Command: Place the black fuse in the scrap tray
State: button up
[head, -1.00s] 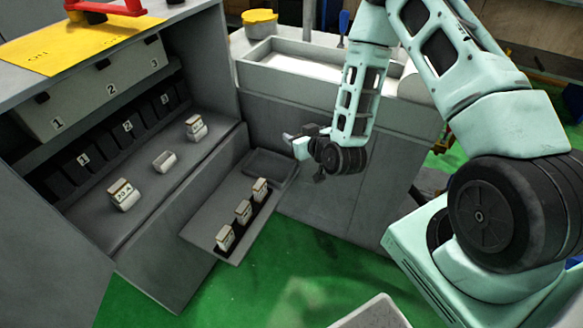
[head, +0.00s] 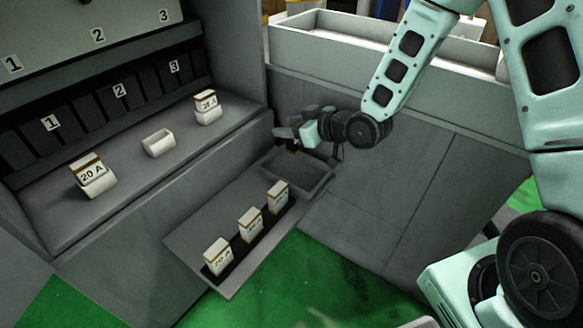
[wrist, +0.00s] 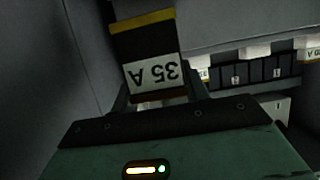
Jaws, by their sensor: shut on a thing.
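The black fuse (wrist: 143,42) has a yellow band and a white label reading 35 A, upside down in the wrist view. My gripper (wrist: 159,94) is shut on it, with one finger on each side of the label end. In the head view my gripper (head: 287,136) is above a small dark grey open tray (head: 327,186), apparently the scrap tray, at the far end of the low shelf. The tray looks empty in its visible part. The held fuse is mostly hidden by the gripper in the head view.
Three white fuses stand in a black rack (head: 243,250) beside the tray. On the ledge at left are a 20 A fuse (head: 91,176), an empty white holder (head: 158,143) and another white fuse (head: 207,107). Numbered cabinet walls rise behind; a grey cabinet front (head: 400,185) stands to the right.

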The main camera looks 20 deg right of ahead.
notch_tip(320, 180, down, 9)
jog(key=b, duration=0.2)
jog(key=shift+r+b, duration=0.2)
jog(key=shift+b, duration=0.15)
jog(key=shift+f, duration=0.2)
jog(key=o, duration=1)
jog(key=shift+o, duration=0.2)
jog(key=shift+r, duration=0.1)
